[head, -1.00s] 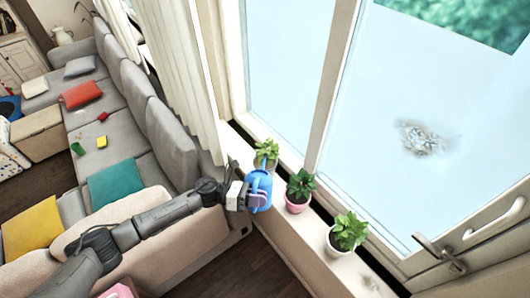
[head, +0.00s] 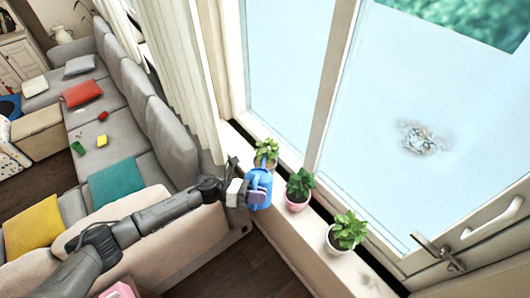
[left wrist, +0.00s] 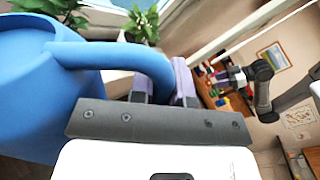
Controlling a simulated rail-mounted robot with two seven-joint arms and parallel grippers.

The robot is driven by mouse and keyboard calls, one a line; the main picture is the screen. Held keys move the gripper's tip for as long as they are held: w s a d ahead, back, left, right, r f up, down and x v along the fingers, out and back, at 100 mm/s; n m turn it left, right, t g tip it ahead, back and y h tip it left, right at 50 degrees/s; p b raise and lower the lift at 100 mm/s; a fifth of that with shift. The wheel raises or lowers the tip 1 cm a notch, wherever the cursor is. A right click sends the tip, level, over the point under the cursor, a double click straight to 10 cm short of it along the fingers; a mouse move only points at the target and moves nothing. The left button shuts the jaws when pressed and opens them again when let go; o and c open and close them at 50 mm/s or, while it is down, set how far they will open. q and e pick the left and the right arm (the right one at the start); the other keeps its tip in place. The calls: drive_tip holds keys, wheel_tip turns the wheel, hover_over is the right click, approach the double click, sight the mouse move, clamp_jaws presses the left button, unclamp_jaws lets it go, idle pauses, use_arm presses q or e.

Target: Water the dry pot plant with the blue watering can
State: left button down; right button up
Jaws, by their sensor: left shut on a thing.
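My left gripper (head: 243,195) is shut on the handle of the blue watering can (head: 259,190). The can is held at the window sill, just in front of the farthest potted plant (head: 266,152) and left of the pink-potted plant (head: 298,188). A third plant in a white pot (head: 346,234) stands nearer on the sill. In the left wrist view, the can's body (left wrist: 40,85) fills the left side and its handle (left wrist: 115,55) runs to the gripper fingers (left wrist: 165,85). The spout is not clear. I cannot tell which plant is dry.
The window sill (head: 318,222) is narrow, with the tall window right behind it. A curtain (head: 188,75) hangs left of the plants. A grey sofa (head: 140,130) with cushions lies to the left. The dark floor (head: 255,270) is open in front of the sill.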

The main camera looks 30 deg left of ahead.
use_arm(q)
drive_tip(key=shift+r, duration=0.15)
idle(0.5)
drive_tip(key=shift+w+a+r+n+p, duration=0.1)
drive_tip(key=shift+w+r+n+p, duration=0.15)
drive_tip(key=shift+r, duration=0.15)
drive_tip(key=shift+w+a+r+n+p, duration=0.15)
drive_tip(key=shift+r+p, duration=0.1)
drive_tip(key=shift+r, duration=0.15)
drive_tip(key=shift+d+r, duration=0.1)
drive_tip(key=shift+r, duration=0.1)
idle(1.0)
drive_tip(key=shift+w+r+n+p, duration=0.4)
drive_tip(key=shift+r+p, duration=0.05)
drive_tip(key=shift+r, duration=0.2)
